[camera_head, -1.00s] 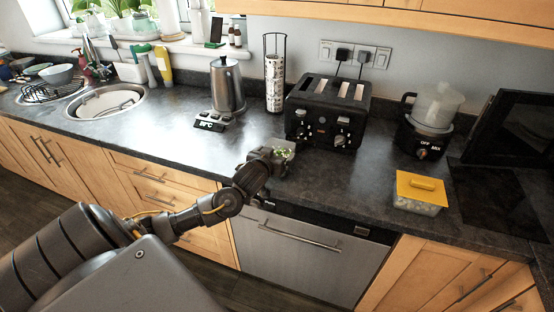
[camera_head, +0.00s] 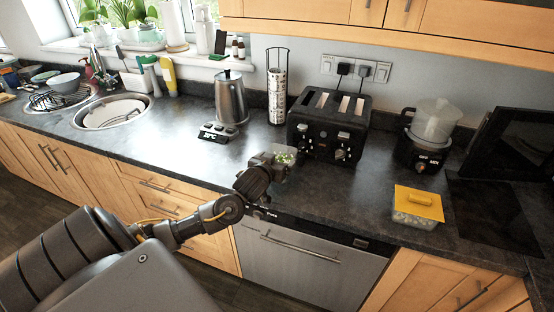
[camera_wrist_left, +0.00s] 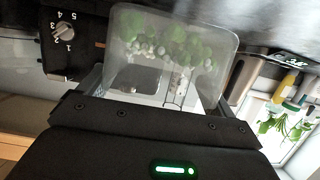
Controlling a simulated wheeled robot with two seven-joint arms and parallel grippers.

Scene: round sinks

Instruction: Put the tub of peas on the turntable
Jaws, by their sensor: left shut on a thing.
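My left gripper (camera_head: 272,162) is shut on a clear tub of peas (camera_head: 286,157) at the counter's front, just left of and in front of the black toaster. In the left wrist view the tub (camera_wrist_left: 172,45) is between the fingers, with green and whitish round pieces inside. I cannot tell whether the tub touches the counter. No turntable can be made out clearly; a dark, box-like appliance (camera_head: 519,146) stands at the far right, its inside hard to see. My right gripper is not in view.
The toaster (camera_head: 327,127) stands close beside the tub. A kettle (camera_head: 231,98) is behind left, and a steamer (camera_head: 425,150) behind right. A yellow-lidded container (camera_head: 416,205) sits near the front edge at right. The counter between toaster and container is clear.

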